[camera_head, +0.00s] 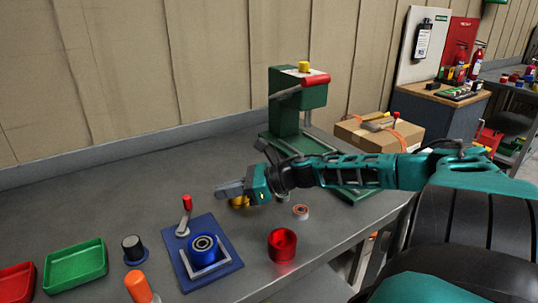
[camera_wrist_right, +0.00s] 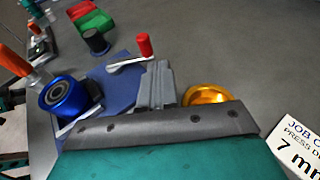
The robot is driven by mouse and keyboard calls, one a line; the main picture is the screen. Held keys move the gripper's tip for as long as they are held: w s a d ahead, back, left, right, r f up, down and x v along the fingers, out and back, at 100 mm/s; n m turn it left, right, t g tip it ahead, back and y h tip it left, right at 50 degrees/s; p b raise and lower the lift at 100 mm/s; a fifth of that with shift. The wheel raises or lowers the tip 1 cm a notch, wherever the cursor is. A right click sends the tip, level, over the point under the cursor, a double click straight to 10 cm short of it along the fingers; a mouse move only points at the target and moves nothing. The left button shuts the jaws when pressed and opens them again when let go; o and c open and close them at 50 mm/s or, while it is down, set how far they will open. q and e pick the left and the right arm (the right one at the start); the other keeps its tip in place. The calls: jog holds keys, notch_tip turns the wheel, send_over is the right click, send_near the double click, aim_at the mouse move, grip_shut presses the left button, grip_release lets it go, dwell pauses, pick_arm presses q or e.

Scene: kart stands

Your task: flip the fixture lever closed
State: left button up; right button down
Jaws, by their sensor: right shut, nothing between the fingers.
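The fixture is a blue plate (camera_head: 228,265) on the grey bench, with a grey lever (camera_head: 183,226) ending in a red knob (camera_head: 187,202). The knob stands up at the plate's back edge. A blue cylinder with a bearing in its top (camera_head: 204,246) sits in a grey bracket on the plate. My right gripper (camera_head: 222,190) is shut and empty, to the right of the knob and apart from it in the head view. In the right wrist view its fingers (camera_wrist_right: 155,80) are together, just below the knob (camera_wrist_right: 144,45). My left gripper is out of view.
A gold round part (camera_head: 239,202) lies under my right gripper. A red cylinder (camera_head: 282,245) and a small ring (camera_head: 300,212) are to the right. A black knob (camera_head: 133,247), orange handle (camera_head: 139,288) and green tray (camera_head: 75,266) are left. A green press (camera_head: 285,115) stands behind.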

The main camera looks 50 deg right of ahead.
jog(key=shift+s+d+r+p, duration=0.35)
jog(key=shift+s+d+p, duration=0.05)
jog(key=shift+d, duration=0.05)
jog(key=p+v, duration=0.1)
jog(key=v, duration=0.2)
jog(key=d+p+v, duration=0.1)
jog(key=v, duration=0.1)
jog(key=shift+w+d+r+p, duration=0.1)
jog(key=shift+w+d+p, duration=0.05)
jog(key=shift+p, duration=0.15)
jog(key=shift+s+d+r, duration=0.2)
jog(key=shift+s+d, duration=0.25)
jog(key=shift+d, duration=0.1)
